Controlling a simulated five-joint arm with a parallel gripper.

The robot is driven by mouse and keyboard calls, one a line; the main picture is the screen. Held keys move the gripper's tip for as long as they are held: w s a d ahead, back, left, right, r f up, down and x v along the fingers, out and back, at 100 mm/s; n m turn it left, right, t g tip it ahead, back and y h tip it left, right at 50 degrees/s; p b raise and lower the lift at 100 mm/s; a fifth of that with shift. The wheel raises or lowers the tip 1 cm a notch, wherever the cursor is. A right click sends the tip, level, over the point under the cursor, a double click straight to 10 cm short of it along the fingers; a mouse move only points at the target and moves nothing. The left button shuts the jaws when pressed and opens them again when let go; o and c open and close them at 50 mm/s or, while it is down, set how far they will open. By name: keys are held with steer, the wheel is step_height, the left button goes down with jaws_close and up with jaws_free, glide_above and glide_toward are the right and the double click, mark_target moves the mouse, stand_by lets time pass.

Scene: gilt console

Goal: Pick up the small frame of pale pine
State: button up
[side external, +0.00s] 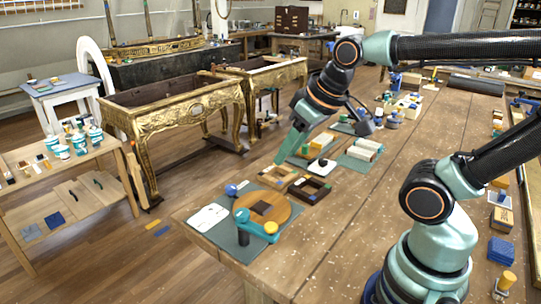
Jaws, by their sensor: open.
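The small frame of pale pine (263,177) lies flat on the near end of the workbench, beside a darker wooden frame (326,192) to its right. My gripper (280,161) points down and to the left, with its teal fingers just above the pale frame. It is open and appears empty. A gap between the fingertips and the frame is hard to judge from this angle. The fingertips cover a little of the frame's far edge.
A round wooden board (277,207) with a dark square on it rests on a green mat (227,237) in front of the frames. A white sheet (208,218) lies left. Pads and blocks (365,148) stand behind. Bare bench (345,222) is free to the right.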

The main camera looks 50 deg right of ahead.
steer(key=w+d+m+g, duration=0.2)
steer(key=w+d+m, duration=0.4)
steer(key=w, duration=0.1)
steer(key=m+g, duration=0.4)
steer(key=m, duration=0.8)
glide_above(287, 177)
step_height(287, 177, down, 12)
steer(key=f, duration=0.1)
step_height(287, 177, down, 12)
steer(key=shift+s+a+r, duration=0.1)
steer(key=shift+s+r, duration=0.05)
steer(key=shift+r, duration=0.1)
jaws_close()
